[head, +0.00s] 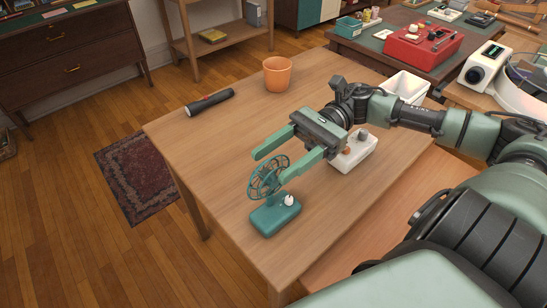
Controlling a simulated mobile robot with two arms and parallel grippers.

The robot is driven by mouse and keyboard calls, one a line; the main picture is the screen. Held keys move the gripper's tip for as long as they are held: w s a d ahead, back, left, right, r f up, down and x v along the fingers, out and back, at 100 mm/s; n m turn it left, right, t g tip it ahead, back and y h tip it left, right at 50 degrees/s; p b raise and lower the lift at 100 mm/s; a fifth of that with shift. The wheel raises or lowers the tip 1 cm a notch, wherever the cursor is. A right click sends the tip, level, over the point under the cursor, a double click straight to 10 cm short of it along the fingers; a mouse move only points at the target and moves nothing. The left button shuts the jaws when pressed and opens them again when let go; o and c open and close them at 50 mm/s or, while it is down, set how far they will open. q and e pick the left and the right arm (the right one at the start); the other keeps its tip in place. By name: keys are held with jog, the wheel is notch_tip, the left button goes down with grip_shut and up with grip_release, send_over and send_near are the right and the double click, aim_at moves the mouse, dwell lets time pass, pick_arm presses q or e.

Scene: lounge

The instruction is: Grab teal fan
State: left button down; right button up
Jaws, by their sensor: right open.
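A teal fan (274,213) stands upright near the front left edge of the wooden table (228,135). It has a round caged head, a square base and a small white knob. My right gripper (271,166) is open above the table, its two green fingers pointing left toward the fan. The nearer finger's tip overlaps the fan's head in the picture; I cannot tell whether they touch. The farther finger is behind the fan's head. My left gripper is not in view.
A white box with knobs (353,152) sits partly behind my right gripper. An orange pot (277,73), a black flashlight (209,102) and a white bin (407,86) are farther back. A red device (424,46) is on another table.

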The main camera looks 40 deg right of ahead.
jog(key=shift+s+a, duration=0.1)
jog(key=shift+a, duration=1.05)
grip_shut()
dwell(0.5)
